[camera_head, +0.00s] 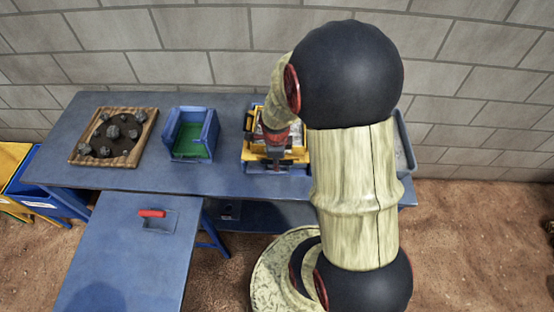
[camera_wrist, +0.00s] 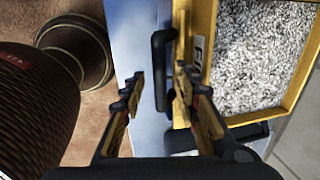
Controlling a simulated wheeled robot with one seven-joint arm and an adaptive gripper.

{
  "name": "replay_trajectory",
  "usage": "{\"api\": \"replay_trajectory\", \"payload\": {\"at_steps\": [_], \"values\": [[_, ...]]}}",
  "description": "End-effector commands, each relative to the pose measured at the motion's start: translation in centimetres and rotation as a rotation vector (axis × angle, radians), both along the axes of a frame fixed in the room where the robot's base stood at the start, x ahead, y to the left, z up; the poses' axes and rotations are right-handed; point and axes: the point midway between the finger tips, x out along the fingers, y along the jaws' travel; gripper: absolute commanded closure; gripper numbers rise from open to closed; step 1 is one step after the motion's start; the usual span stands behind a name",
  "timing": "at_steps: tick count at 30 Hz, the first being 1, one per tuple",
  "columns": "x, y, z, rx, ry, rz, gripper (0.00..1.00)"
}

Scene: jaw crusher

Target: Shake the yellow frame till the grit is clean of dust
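The yellow frame (camera_head: 298,155) sits on a blue stand on the long blue bench, partly hidden behind my arm. In the wrist view the yellow frame (camera_wrist: 208,28) holds pale grey, speckled grit (camera_wrist: 262,55). A black handle (camera_wrist: 160,60) stands off its left side, and another dark handle (camera_wrist: 245,135) shows at its lower edge. My gripper (camera_wrist: 159,78) is open, with one finger on each side of the left handle; a gap shows on the left finger's side. Contact on the right side is unclear. In the head view my gripper (camera_head: 276,150) is over the frame.
A wooden tray (camera_head: 75,157) of dark rocks and a blue bin (camera_head: 208,135) with a green inside stand left on the bench (camera_head: 230,185). A grey tray (camera_head: 404,145) is partly hidden at right. A lower blue table (camera_head: 110,240) carries a red-handled tool (camera_head: 151,213).

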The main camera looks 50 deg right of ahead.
Motion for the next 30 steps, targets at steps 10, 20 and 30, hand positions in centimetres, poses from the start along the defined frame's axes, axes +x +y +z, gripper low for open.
{"api": "replay_trajectory", "payload": {"at_steps": [10, 20, 30], "values": [[0.0, 0.0, 0.05, 0.0, 0.0, 0.0, 0.8], [-0.01, 0.01, 0.05, 0.0, 0.0, -0.001, 0.99], [0.0, 0.0, 0.06, 0.0, 0.0, -0.001, 1.0]]}}
